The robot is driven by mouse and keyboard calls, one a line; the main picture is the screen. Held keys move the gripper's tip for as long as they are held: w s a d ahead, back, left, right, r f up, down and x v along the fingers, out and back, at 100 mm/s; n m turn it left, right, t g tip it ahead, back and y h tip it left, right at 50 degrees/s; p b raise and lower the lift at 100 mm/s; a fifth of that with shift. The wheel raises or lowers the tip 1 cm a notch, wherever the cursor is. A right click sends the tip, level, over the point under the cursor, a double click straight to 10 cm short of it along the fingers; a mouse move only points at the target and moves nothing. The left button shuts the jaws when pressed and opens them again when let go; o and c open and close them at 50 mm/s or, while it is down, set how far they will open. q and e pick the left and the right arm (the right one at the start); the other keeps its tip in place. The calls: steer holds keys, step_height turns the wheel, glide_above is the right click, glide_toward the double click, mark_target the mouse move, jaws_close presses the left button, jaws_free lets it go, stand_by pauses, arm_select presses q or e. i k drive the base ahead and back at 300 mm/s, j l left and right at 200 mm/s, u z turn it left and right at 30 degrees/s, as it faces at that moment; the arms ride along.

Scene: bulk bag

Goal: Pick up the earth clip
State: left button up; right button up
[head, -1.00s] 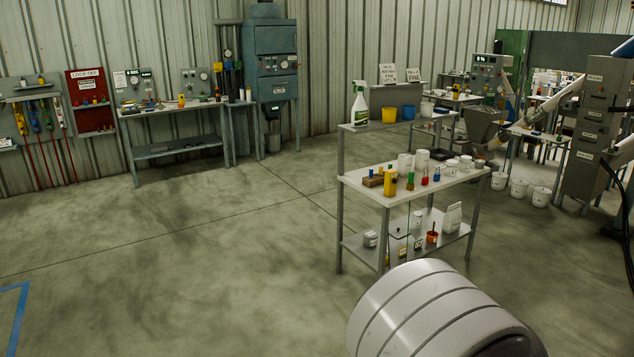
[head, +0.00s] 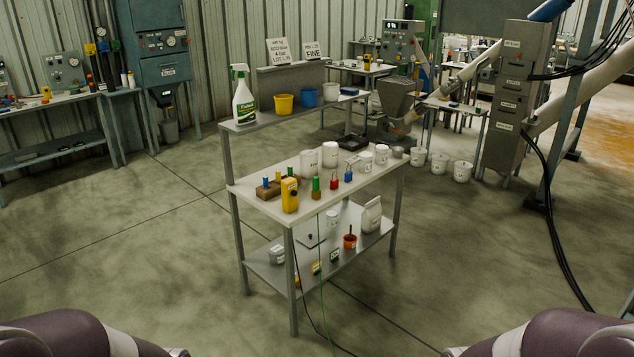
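No part in view is marked as the earth clip. A small green piece with a brown lower part (head: 316,188) stands at the front edge of the bench top (head: 258,205), and a thin green wire (head: 320,245) hangs from the edge just below it. I cannot tell for sure that this is the clip. A yellow device (head: 290,195) is to its left, and red and blue small pieces (head: 334,181) are to its right. Only parts of my two arms show at the bottom corners; both grippers are out of view.
The bench has a raised back shelf with a spray bottle (head: 243,98), a yellow cup (head: 284,104) and a blue cup (head: 308,97). White tubs stand on its top. A lower shelf (head: 275,272) holds more items. Floor in front is clear, apart from trailing wires.

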mark_target(316, 192)
steer(key=i+l, duration=0.1)
steer(key=i, duration=0.45)
steer(key=i+l+u, duration=0.3)
steer(key=i+l, duration=0.35)
steer(key=i, duration=0.45)
steer(key=i+l+u, duration=0.35)
steer(key=i+l, duration=0.5)
steer(key=i, duration=0.2)
steer(key=i+l+u, duration=0.3)
steer(key=i+l, duration=0.6)
steer(key=l, duration=0.3)
